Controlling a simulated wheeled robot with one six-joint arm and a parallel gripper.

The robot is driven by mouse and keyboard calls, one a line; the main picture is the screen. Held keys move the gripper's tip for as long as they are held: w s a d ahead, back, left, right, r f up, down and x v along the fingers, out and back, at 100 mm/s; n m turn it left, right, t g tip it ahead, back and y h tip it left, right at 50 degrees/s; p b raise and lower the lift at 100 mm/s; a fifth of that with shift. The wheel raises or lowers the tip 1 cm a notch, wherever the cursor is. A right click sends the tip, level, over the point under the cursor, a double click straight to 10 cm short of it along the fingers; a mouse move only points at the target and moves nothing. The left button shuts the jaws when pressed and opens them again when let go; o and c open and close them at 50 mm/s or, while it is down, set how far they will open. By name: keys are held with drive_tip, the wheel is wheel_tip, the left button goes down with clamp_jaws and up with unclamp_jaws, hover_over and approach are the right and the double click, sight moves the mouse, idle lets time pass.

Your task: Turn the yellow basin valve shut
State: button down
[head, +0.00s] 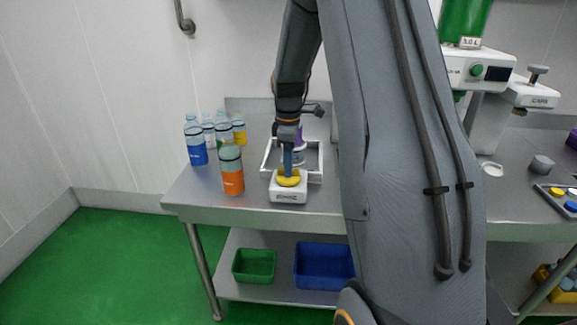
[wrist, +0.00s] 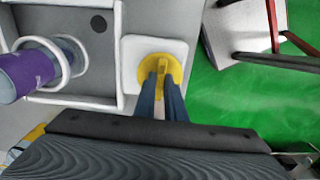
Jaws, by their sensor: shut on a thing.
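The yellow basin valve (head: 288,179) is a round yellow knob on a small white box (head: 288,195) at the table's front edge. In the wrist view the yellow valve (wrist: 175,67) has a raised bar across its middle. My gripper (head: 289,168) points down onto the valve from above. In the wrist view my gripper's fingers (wrist: 161,92) are closed on the valve's raised bar. The fingers hide part of the knob, and the exact turn of the valve is hard to tell in the head view.
A white-framed basin (head: 315,150) with a purple-banded bottle (wrist: 25,75) stands right behind the valve. An orange-labelled bottle (head: 231,170) stands close to its left, with several more bottles behind. Green (head: 254,265) and blue (head: 324,266) bins sit on the lower shelf.

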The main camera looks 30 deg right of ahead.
drive_tip(key=m, duration=0.4)
drive_tip(key=shift+r+p, duration=0.1)
drive_tip(key=shift+p, duration=0.25)
drive_tip(key=m, duration=0.4)
drive_tip(key=shift+m, duration=0.4)
drive_tip(key=m, duration=0.4)
drive_tip(key=shift+m+p, duration=0.3)
drive_tip(key=shift+m, duration=2)
drive_tip(key=c, duration=1.8)
unclamp_jaws()
